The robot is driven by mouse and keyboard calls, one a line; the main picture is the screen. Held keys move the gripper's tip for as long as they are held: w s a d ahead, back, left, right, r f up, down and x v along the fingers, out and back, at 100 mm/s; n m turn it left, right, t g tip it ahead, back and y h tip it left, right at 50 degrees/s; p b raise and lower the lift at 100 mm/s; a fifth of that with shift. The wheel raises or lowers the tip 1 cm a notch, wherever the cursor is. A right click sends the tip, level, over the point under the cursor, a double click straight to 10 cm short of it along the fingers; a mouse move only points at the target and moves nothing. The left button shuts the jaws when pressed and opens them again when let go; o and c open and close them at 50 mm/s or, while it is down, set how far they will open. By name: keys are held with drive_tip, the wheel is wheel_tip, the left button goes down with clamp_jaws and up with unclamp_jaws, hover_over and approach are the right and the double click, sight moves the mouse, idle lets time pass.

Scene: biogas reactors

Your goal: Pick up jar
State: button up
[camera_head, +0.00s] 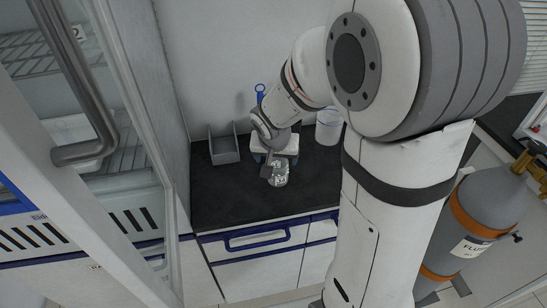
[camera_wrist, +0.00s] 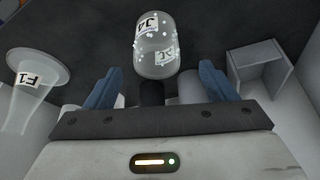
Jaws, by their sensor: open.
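The jar (camera_head: 279,175) is a small clear glass vessel with white specks, on the black worktop in the head view. In the wrist view the jar (camera_wrist: 156,45) carries white labels and shows at the top middle. My gripper (camera_wrist: 160,68) is open, with a blue finger to the left and to the right of the jar and gaps on both sides. The jar's near end lies about level with the fingertips in the picture; how deep it sits between them I cannot tell. In the head view my gripper (camera_head: 268,168) is beside the jar and partly hides it.
A grey open box (camera_head: 224,150) is to the left, a clear vessel (camera_head: 328,127) to the right. A tall cabinet with a metal handle (camera_head: 85,150) borders the left. A gas cylinder (camera_head: 475,225) stands right. The front worktop is clear.

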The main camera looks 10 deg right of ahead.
sight(278, 166)
drive_tip(key=x, duration=0.7)
drive_tip(key=shift+w+d+f, duration=0.15)
drive_tip(key=shift+d+f, duration=0.1)
drive_tip(key=shift+d, duration=0.05)
drive_tip(key=c, duration=1.1)
